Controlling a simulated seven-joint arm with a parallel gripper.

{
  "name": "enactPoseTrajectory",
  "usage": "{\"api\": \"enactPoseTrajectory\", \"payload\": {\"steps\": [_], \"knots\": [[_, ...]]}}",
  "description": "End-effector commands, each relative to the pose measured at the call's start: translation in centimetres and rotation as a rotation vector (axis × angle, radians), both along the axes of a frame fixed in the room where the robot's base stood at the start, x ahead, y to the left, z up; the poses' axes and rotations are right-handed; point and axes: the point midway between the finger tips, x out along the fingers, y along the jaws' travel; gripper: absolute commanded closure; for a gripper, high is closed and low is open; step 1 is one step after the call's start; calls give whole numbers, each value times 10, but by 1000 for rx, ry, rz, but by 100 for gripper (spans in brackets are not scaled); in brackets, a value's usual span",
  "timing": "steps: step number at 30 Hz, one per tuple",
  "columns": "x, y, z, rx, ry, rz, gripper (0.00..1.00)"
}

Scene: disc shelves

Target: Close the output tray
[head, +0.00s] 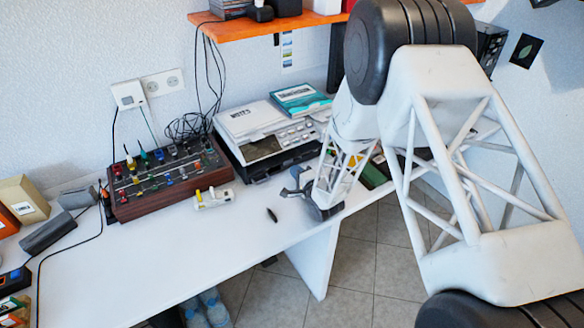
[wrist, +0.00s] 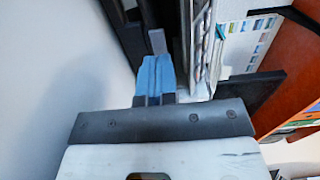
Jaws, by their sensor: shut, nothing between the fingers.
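A printer-like device (head: 272,130) with a white and grey top and a dark lower body stands on the white table. Its black output tray (head: 262,172) appears low on the front side, facing the table's near edge; how far it sticks out I cannot tell. My gripper (head: 291,186) is low over the table, just in front of the device and to the right. In the wrist view, my gripper (wrist: 152,75) has its blue-grey fingers together, with nothing between them. They point at dark parts of the device (wrist: 125,30); whether they touch is unclear.
A brown box with coloured knobs (head: 165,178) stands left of the device. A small white-yellow item (head: 213,198) and a dark small object (head: 272,215) lie on the table (head: 170,255). An orange shelf (head: 255,28) is above.

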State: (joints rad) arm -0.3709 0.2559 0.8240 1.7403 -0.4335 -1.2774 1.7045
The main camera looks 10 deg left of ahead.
Motion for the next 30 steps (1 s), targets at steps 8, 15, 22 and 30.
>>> {"api": "enactPoseTrajectory", "payload": {"steps": [8, 15, 22, 30], "knots": [[-35, -36, 0, 0, 1, -2, 100], [-61, -61, -1, 0, 1, -2, 100], [-73, -72, -1, -1, 2, 0, 100], [-75, -74, -1, 0, 1, 0, 100]]}}
